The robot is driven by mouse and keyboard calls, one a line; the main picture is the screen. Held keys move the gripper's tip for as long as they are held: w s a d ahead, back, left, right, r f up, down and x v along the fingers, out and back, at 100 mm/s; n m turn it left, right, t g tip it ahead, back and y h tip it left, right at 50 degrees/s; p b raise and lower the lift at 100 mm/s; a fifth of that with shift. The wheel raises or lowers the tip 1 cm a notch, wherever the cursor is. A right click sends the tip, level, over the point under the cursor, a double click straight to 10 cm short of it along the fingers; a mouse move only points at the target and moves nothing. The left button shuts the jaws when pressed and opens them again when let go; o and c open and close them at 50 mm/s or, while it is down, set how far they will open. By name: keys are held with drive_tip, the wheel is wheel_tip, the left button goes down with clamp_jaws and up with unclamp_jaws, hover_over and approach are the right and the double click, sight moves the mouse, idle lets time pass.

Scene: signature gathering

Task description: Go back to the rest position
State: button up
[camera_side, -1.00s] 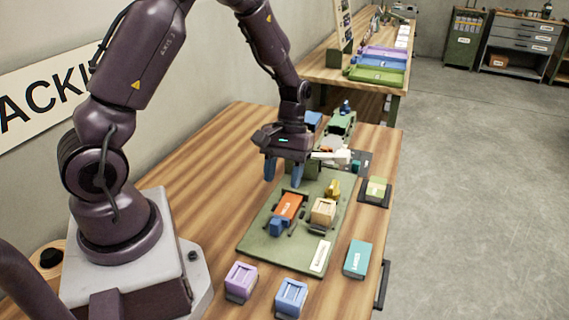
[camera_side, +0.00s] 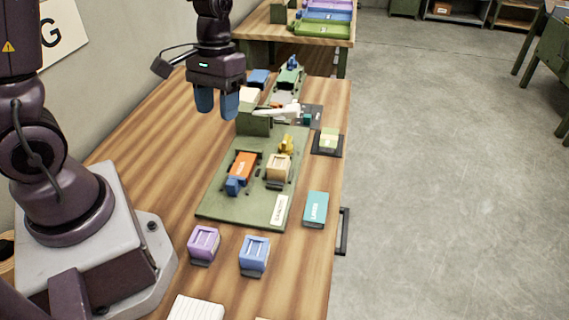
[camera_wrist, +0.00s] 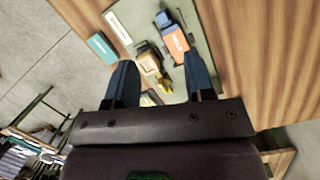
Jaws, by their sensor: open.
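My gripper (camera_side: 217,104) is open and empty, held above the wooden table behind the green mat. Its two blue fingers point down and stand apart, with nothing between them in the side view. In the wrist view, my gripper (camera_wrist: 160,85) shows both fingers spread, with the mat and its blocks beyond them. The green mat (camera_side: 229,206) holds an orange block (camera_side: 243,165) with a blue end, a tan block (camera_side: 279,169) and a small yellow piece (camera_side: 286,144).
A purple block (camera_side: 204,243), a blue block (camera_side: 254,253) and a teal box (camera_side: 315,208) lie near the mat. A green stand with a white arm (camera_side: 280,110) is at the mat's far end. The table's left side (camera_side: 140,165) is clear.

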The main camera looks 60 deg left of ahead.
drive_tip(key=s+d+r+m+t, duration=0.2)
drive_tip(key=s+d+r+t, duration=0.1)
drive_tip(key=r, duration=0.4)
drive_tip(key=s+d+r+m+t+y, duration=0.1)
drive_tip(key=s+d+r+m+t, duration=0.1)
drive_tip(key=r, duration=0.5)
drive_tip(key=s+m+t, duration=0.1)
drive_tip(key=s+t, duration=0.1)
drive_tip(key=s, duration=0.1)
drive_tip(key=shift+s+d+y, duration=0.15)
drive_tip(key=shift+d+y, duration=0.15)
drive_tip(key=shift+d, duration=0.1)
